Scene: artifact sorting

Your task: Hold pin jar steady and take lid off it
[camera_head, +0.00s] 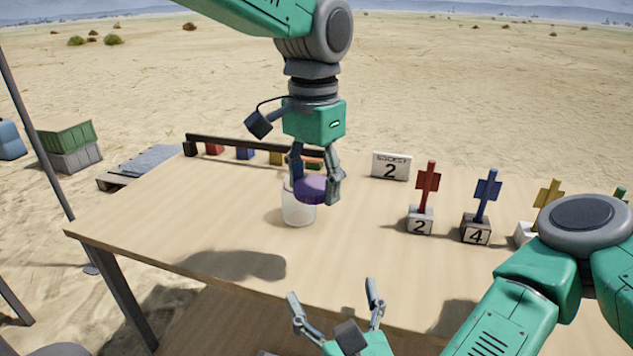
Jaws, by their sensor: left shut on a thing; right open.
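The pin jar (297,213) is a pale, translucent cup standing upright on the table, left of centre. Its purple lid (312,190) is between the fingers of my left gripper (317,187), which is shut on it from above. The lid overlaps the jar's upper right side in the picture, and part of the jar's rim shows to its left. I cannot tell whether lid and jar touch. My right gripper (334,302) is open and empty, low in the picture by the table's front edge, apart from the jar. The jar's contents cannot be made out.
A dark rail with coloured blocks (245,153) stands at the table's back left. A white sign marked 2 (391,166) stands behind. Red (427,178), blue (487,190) and yellow (548,194) pins stand in blocks to the right. The table's left front (180,225) is clear.

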